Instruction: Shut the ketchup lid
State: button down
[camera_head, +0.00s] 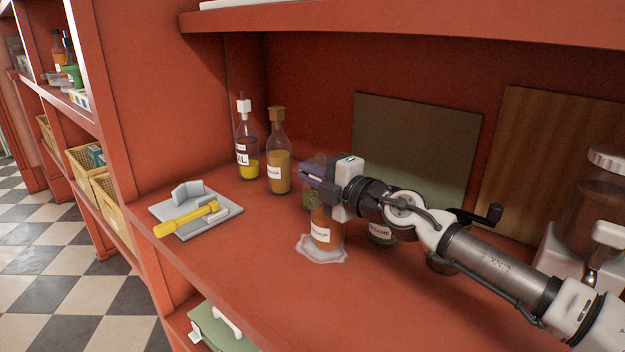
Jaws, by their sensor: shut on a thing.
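The ketchup bottle (322,230) stands upright on the red shelf, an orange-red jar with a white label, on a pale irregular patch or saucer (322,252). My gripper (314,175) is right above the bottle, coming in from the right. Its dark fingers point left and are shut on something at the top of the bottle. The gripper hides most of that top, so the lid's position cannot be told.
Two bottles, one yellow (248,160) and one amber (279,172), stand left behind my gripper. A grey tray (168,212) with a yellow-handled tool (186,219) lies at left. A sesame jar (381,232) and a dark board (415,145) are behind my arm. The front shelf is clear.

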jog(key=shift+f+n+b, duration=0.2)
jog(key=shift+n+b, duration=0.1)
jog(key=shift+n, duration=0.1)
jog(key=c, duration=1.6)
grip_release()
jog(key=shift+o, duration=0.2)
jog(key=b+v, duration=0.3)
jog(key=v, duration=1)
jog(key=shift+s+d, duration=0.25)
jog(key=shift+d, duration=0.05)
